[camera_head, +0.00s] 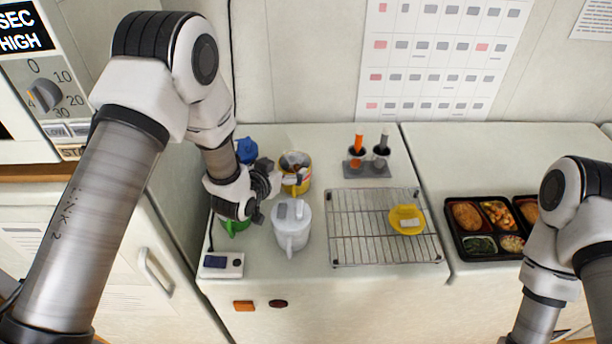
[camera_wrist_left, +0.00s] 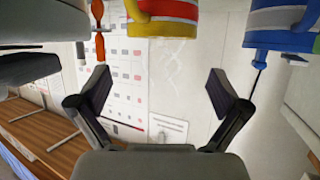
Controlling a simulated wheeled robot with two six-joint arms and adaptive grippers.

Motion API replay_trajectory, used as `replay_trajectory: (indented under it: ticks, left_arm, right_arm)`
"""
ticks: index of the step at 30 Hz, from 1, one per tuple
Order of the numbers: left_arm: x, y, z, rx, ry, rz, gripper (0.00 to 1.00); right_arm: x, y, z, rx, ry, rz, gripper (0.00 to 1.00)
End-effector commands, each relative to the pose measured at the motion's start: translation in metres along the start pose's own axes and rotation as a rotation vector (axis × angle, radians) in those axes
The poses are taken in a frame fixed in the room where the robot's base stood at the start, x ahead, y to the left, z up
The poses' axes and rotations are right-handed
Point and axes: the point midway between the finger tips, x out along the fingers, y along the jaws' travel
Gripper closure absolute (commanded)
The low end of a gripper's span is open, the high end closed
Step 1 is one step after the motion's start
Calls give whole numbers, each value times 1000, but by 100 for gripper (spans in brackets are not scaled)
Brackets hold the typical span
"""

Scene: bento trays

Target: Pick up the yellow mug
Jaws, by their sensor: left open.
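The yellow mug (camera_head: 300,184) stands upright near the back of the counter, left of the wire rack, with something dark in its mouth. In the left wrist view, a yellow mug with a red band (camera_wrist_left: 165,12) is cut off by the top edge. My left gripper (camera_head: 276,183) is beside the mug on its left, partly over it; whether they touch is unclear. It is open, with nothing between its fingers in the left wrist view (camera_wrist_left: 160,88). My right arm shows at the right, but its gripper is out of frame.
A blue mug (camera_head: 246,150) and a green item (camera_head: 233,228) are partly behind my left arm. Right are a wire rack (camera_head: 345,240) with a yellow item (camera_head: 407,219), and a utensil holder (camera_head: 367,170).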

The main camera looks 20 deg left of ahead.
Motion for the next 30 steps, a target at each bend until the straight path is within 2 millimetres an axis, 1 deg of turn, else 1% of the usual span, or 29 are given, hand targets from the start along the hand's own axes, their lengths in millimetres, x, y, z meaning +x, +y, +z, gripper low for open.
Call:
replay_trajectory:
  ticks: [1,4,8,17,20,22,24,26,30]
  left_arm:
    - [7,0,17,0,0,0,0]
    - [12,0,29,0,-1,0,0]
    - [16,0,37,0,-1,-1,0]
    - [50,-1,32,0,-3,-1,0]
    - [67,-2,30,-1,-2,0,0]
    - [80,-2,32,0,-2,0,0]
    - [88,-2,33,-1,-2,0,0]
    - [92,-2,34,-1,-3,-1,0]
    - [92,-2,35,-1,-3,-1,0]
  right_arm:
    - [18,0,1,0,-1,0,60]
    - [31,0,1,0,-2,0,60]
    - [39,0,1,0,-3,0,60]
    - [20,0,0,0,-1,0,60]
    - [8,0,1,0,-1,0,60]
    - [5,0,0,0,-1,0,60]
    - [4,0,0,0,-1,0,60]
    - [4,0,1,0,-1,0,60]
    - [6,0,1,0,-2,0,60]
